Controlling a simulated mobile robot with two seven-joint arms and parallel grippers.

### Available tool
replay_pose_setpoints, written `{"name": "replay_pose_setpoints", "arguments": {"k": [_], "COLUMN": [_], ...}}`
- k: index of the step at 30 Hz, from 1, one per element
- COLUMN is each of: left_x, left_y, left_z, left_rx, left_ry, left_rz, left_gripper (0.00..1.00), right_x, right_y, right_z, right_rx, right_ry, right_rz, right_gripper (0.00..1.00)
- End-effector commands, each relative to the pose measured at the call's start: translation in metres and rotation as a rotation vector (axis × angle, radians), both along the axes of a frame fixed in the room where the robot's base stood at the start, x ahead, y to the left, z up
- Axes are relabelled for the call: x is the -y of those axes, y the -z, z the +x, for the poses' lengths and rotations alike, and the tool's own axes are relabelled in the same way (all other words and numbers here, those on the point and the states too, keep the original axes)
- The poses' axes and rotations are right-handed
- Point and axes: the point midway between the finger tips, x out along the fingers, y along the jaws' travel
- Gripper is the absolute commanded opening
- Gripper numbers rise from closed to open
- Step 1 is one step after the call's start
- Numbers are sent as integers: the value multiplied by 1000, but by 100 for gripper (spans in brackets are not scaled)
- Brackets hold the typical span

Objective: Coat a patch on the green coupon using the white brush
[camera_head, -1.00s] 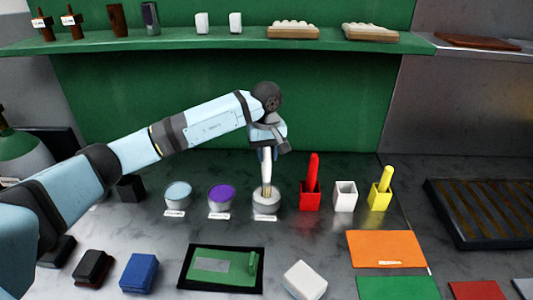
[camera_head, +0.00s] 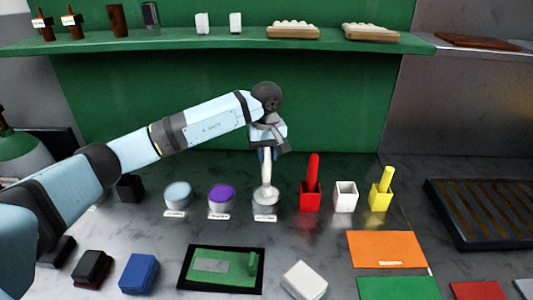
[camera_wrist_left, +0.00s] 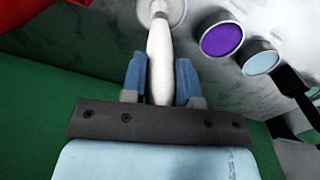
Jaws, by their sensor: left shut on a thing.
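My left gripper (camera_head: 268,153) is shut on the white brush (camera_head: 266,172), which is upright with its bristle end down in the small pot (camera_head: 265,199) of pale coating. In the left wrist view the two blue fingers (camera_wrist_left: 161,82) sit either side of the brush handle (camera_wrist_left: 159,50). The bristle tip is hidden in the pot. A green plate with a grey rectangle (camera_head: 211,265) and a small raised green piece lies in a black frame (camera_head: 185,284) at the front. Another flat green piece (camera_head: 397,289) lies at the front right; I cannot tell which is the coupon. My right gripper is not seen.
Light blue (camera_head: 178,195) and purple (camera_head: 221,197) pots stand left of the pale pot. Right of it are a red holder with brush (camera_head: 310,195), an empty white holder (camera_head: 345,196) and a yellow holder with brush (camera_head: 380,196). A white block (camera_head: 304,280) lies in front.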

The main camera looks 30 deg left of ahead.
Motion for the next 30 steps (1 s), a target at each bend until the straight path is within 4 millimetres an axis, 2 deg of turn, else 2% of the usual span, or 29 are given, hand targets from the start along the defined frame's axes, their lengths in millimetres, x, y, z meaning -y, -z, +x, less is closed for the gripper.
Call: {"name": "replay_pose_setpoints", "arguments": {"k": [8, 30], "left_x": [0, 0], "left_y": [-5, -66], "left_z": [0, 0], "left_rx": [-2, 0], "left_ry": [1, 0], "left_rz": [1, 0], "left_gripper": [4, 4], "right_x": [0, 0], "right_y": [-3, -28], "right_z": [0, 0], "right_rx": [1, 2], "right_ry": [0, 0], "right_rz": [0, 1], "right_gripper": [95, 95]}}
